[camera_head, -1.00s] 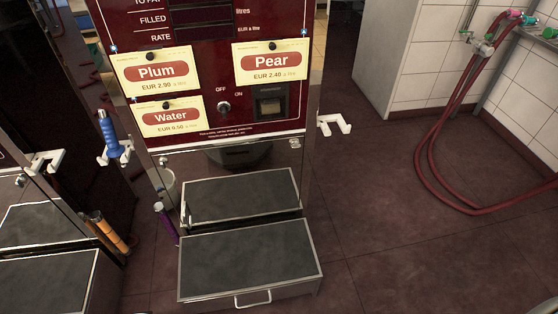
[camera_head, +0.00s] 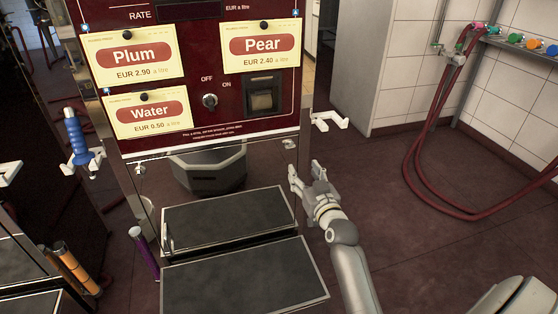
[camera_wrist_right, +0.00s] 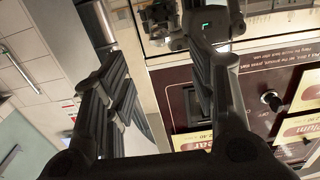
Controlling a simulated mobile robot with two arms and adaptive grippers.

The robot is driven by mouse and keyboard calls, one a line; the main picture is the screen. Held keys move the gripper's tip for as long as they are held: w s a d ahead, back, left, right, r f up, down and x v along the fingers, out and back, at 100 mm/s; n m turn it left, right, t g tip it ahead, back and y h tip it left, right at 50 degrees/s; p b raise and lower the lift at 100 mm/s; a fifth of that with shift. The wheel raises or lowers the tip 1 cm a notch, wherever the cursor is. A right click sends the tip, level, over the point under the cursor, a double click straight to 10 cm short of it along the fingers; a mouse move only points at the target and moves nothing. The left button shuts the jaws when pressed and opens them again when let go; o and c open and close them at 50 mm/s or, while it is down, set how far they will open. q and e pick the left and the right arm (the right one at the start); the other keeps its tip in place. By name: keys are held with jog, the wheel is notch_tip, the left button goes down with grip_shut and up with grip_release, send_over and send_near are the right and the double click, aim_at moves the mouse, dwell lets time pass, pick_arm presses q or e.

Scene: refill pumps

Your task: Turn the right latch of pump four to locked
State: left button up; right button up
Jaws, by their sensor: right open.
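The pump (camera_head: 215,85) has a dark red front with Plum, Pear and Water cards; I see no pump number. A small metal latch (camera_head: 289,143) sits below the panel's lower right corner, and a similar one (camera_head: 140,169) sits at the lower left. The right latch is too small to tell which way it is turned. My right gripper (camera_head: 305,170) is open and empty, just below and right of the right latch, with no contact visible. In the right wrist view, my right gripper's fingers (camera_wrist_right: 155,55) are spread, with the pump front (camera_wrist_right: 250,95) at right. My left gripper is out of view.
Red hoses (camera_head: 410,160) loop by the tiled wall.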

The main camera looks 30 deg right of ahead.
aim_at(292, 148)
jog(key=x, duration=0.3)
jog(key=b+x, duration=0.1)
jog(key=x, duration=0.5)
jog(key=shift+d+r+b, duration=0.15)
jog(key=shift+r+b, duration=0.2)
jog(key=shift+r, duration=0.05)
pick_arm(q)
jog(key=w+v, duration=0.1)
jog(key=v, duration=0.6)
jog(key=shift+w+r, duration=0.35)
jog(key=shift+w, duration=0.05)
pick_arm(e)
jog(key=shift+x, duration=0.9)
jog(key=shift+c, duration=0.4)
jog(key=c, duration=0.9)
